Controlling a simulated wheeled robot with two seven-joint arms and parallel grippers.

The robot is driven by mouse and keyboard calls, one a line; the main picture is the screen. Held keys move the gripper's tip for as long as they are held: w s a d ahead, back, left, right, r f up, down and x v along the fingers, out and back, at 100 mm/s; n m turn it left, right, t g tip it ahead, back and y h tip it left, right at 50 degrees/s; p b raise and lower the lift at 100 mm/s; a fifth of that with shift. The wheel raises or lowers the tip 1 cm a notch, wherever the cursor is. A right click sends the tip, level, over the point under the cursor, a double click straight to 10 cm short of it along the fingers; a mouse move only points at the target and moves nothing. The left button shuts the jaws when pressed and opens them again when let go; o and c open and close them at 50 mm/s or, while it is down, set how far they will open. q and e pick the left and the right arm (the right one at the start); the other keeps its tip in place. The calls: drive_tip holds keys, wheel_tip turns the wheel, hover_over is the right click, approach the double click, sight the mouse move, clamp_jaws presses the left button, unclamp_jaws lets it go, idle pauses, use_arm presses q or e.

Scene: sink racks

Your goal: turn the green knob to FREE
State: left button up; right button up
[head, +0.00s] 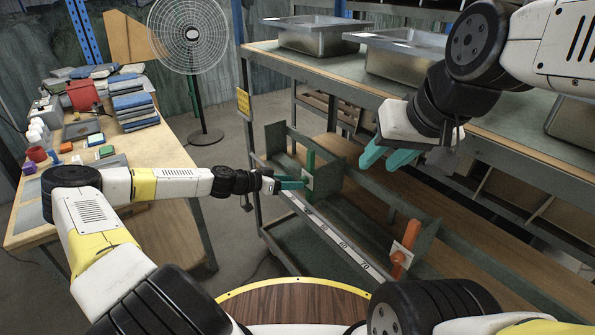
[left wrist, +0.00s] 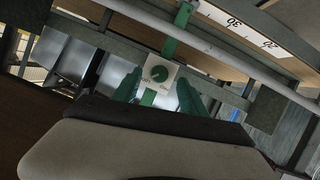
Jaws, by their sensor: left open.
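The green knob (left wrist: 160,74) is a small round dial on a white square plate (left wrist: 152,84) with small printed marks, too small to read surely. The plate sits on a green upright (head: 310,160) on the rail of the rack. My left gripper (head: 290,184) is in front of the plate. In the left wrist view its two green fingers (left wrist: 158,95) are open, one on each side of the plate, with the knob between and beyond them. I cannot tell whether they touch it. In the head view the arm partly hides the knob. My right gripper (head: 387,158) is open and empty above the rack.
An orange upright (head: 401,260) with a white plate stands further right on the same rail. A numbered scale (head: 340,243) runs along the front rail. Metal sinks (head: 310,38) stand on the upper counter. A cluttered wooden table (head: 140,150) and a fan (head: 191,36) are at left.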

use_arm(q)
drive_tip(key=shift+x, duration=1.45)
clamp_jaws()
drive_tip(key=shift+w+a+f+n+g+h, duration=0.15)
drive_tip(key=shift+n+g+h, duration=0.25)
drive_tip(key=shift+n+h, duration=1.35)
drive_tip(key=shift+s+d+f+n+g+h, duration=0.1)
drive_tip(key=shift+n+g+h, duration=0.35)
drive_tip(key=shift+n, duration=2.45)
drive_tip(key=shift+w+a+f+n+g+h, duration=0.15)
drive_tip(key=shift+n+g+h, duration=0.2)
drive_tip(key=shift+n+h, duration=1.4)
drive_tip(key=shift+n+y, duration=0.55)
drive_tip(key=shift+n, duration=0.15)
